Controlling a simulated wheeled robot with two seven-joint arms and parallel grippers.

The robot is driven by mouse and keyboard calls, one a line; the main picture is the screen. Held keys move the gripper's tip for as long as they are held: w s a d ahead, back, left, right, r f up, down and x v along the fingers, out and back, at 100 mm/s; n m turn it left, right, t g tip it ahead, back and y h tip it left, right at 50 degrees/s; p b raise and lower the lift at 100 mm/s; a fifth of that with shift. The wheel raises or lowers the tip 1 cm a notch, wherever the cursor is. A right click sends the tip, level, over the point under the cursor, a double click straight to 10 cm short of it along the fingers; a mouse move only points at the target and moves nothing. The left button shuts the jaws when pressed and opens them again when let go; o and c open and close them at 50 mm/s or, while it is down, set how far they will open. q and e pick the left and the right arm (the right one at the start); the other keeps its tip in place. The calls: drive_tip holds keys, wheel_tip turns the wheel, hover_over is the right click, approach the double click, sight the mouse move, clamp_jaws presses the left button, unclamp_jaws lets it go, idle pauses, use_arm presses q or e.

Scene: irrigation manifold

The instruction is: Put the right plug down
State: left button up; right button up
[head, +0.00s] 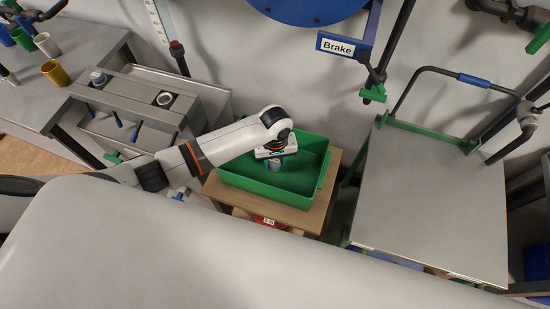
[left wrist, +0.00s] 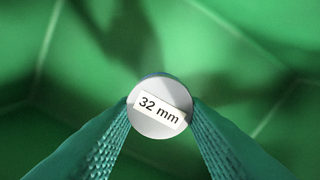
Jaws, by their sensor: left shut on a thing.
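A round, light grey plug (left wrist: 160,122) with a white "32 mm" label sits between the two teal ridged fingers of my left gripper in the left wrist view. The fingers press on it from both sides. In the head view my left gripper (head: 276,163) points down inside the outline of a green tray (head: 238,182). Green tray surface fills the background of the left wrist view. I cannot tell whether the plug touches the tray floor. My right gripper is in neither view.
The tray stands on a small wooden table (head: 313,217). A grey table (head: 440,205) is at right, below a "Brake" sign (head: 338,47).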

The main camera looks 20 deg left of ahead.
sight(275, 162)
use_arm(q)
drive_tip(key=shift+f, duration=0.1)
drive_tip(key=o, duration=1)
drive_tip(key=shift+o, duration=0.4)
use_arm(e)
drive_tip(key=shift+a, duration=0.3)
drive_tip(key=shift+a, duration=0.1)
use_arm(q)
wheel_tip(275, 162, up, 12)
drive_tip(key=shift+r, duration=0.2)
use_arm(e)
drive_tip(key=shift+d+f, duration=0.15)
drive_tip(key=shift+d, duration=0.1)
